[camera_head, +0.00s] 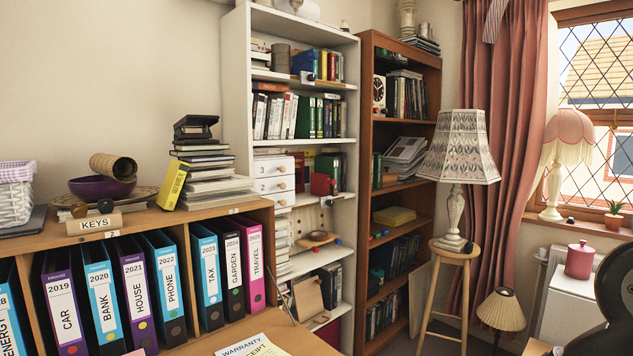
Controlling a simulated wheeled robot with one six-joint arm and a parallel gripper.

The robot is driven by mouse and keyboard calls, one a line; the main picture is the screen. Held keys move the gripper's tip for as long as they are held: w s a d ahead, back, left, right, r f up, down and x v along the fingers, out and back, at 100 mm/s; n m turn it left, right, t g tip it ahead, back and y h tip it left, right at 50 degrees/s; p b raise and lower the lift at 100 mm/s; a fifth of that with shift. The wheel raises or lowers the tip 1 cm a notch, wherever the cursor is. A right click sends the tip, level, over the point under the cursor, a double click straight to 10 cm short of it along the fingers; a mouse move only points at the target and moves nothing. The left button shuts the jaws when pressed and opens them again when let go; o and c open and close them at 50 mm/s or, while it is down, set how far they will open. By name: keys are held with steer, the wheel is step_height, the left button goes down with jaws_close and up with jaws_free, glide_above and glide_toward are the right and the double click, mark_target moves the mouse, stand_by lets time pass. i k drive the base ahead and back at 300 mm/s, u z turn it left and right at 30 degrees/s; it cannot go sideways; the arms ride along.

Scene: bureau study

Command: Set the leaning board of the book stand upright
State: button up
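A tan wooden board (308,298) leans at a tilt on a low shelf of the white bookcase, beside a dark upright piece (328,291). It looks like the book stand's board, but it is small and I cannot tell how it is joined. The desk corner and papers lie below and in front of it. My gripper is not in view.
The white bookcase (242,85) stands left of a brown bookcase (410,37). A shelf unit of binders (120,226) and a paper-covered desktop (205,345) fill the near left. A lamp stands on a stool (455,254). A dark curved shape (612,300) blocks the right edge.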

mark_target(307, 295)
steer(key=z, duration=0.45)
steer(key=i, duration=1.55)
steer(key=u, duration=0.2)
steer(key=i, duration=1.3)
steer(key=u, duration=0.6)
